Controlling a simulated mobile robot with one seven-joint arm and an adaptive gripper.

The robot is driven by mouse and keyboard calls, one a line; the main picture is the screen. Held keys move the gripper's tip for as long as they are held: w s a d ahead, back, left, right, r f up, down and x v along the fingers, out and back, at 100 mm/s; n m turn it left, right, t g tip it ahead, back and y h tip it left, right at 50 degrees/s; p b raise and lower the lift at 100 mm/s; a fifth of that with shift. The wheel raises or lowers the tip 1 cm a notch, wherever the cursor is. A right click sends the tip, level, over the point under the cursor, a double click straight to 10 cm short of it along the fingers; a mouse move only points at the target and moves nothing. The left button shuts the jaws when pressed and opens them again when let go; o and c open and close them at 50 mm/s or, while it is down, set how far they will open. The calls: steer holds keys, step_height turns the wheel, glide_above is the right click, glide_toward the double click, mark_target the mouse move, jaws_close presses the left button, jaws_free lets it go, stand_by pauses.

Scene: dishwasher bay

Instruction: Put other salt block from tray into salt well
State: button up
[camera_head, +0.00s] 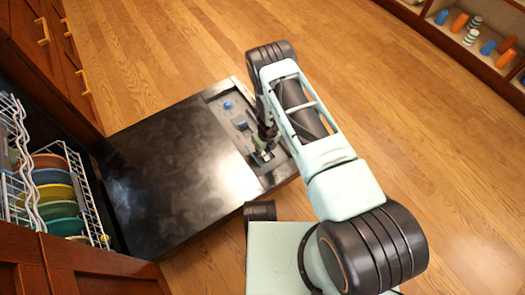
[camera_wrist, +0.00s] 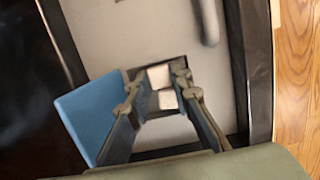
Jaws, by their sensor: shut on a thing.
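My gripper (camera_wrist: 160,84) points down at the panel on the open dishwasher door (camera_head: 180,150). Its fingers are closed on a white salt block (camera_wrist: 167,99). A second white block (camera_wrist: 159,76) shows just beyond it, within the dark-rimmed square salt well (camera_wrist: 181,62). The held block is at the well's opening; how deep it sits I cannot tell. A blue flap (camera_wrist: 88,112) stands open on the left of the well. In the head view my gripper (camera_head: 265,140) partly covers the well area. I cannot make out a tray.
The door panel bears a blue round knob (camera_head: 227,105) and a grey lever (camera_head: 241,125). A dish rack (camera_head: 85,195) with coloured plates (camera_head: 52,176) is at left. Wooden floor lies clear beyond the door. A shelf (camera_head: 450,35) with small coloured items is at top right.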

steer(key=shift+f, duration=0.1)
stand_by(0.3)
stand_by(0.3)
steer(key=o, duration=1)
steer(key=shift+r+p, duration=2.05)
steer(key=shift+r, duration=1.5)
